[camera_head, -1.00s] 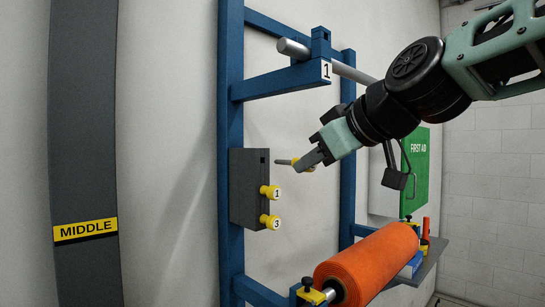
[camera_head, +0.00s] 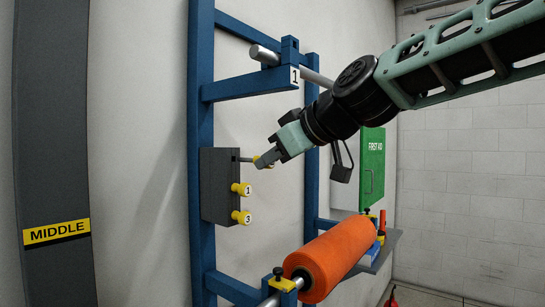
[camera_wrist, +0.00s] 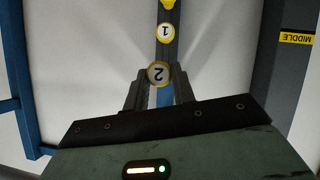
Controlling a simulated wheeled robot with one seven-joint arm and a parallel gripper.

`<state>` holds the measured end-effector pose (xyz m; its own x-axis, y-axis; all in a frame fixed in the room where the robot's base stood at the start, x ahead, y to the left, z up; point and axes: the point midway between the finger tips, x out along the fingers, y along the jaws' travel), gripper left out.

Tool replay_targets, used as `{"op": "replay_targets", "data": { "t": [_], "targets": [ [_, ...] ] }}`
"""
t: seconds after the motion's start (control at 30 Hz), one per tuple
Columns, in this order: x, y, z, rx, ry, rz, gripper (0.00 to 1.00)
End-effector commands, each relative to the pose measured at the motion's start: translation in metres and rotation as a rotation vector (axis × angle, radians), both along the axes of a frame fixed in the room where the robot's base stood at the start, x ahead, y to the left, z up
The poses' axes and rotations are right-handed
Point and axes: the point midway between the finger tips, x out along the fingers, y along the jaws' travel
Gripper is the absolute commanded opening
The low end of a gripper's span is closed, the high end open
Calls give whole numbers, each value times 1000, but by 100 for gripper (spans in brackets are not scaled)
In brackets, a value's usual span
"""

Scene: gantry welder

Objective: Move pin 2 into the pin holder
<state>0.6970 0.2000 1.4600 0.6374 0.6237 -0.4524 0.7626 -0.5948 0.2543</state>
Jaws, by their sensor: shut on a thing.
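The pin holder (camera_head: 216,190) is a dark grey block on a blue upright. Pin 1 (camera_head: 241,189) and pin 3 (camera_head: 241,217), with yellow heads, sit in it one above the other. My gripper (camera_head: 264,161) is shut on pin 2 (camera_wrist: 158,73), level with the holder's top hole. Pin 2's grey shaft points left, its tip at or very near that hole; I cannot tell whether it is inside. In the wrist view, pin 2's yellow head with an upside-down "2" is between the fingertips, and pin 1 (camera_wrist: 165,33) shows beyond.
A blue arm marked 1 (camera_head: 250,88) carrying a grey bar (camera_head: 320,78) is above my gripper. An orange roll (camera_head: 330,257) is below right. A green first aid cabinet (camera_head: 372,165) is behind.

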Motion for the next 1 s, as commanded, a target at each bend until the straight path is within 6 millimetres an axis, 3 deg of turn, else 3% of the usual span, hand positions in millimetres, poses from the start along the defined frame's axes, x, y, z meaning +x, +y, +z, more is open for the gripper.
{"op": "replay_targets", "data": {
  "t": [1.0],
  "targets": [
    [18, 23, 1, -1, 1, 1, 0]
  ]
}}
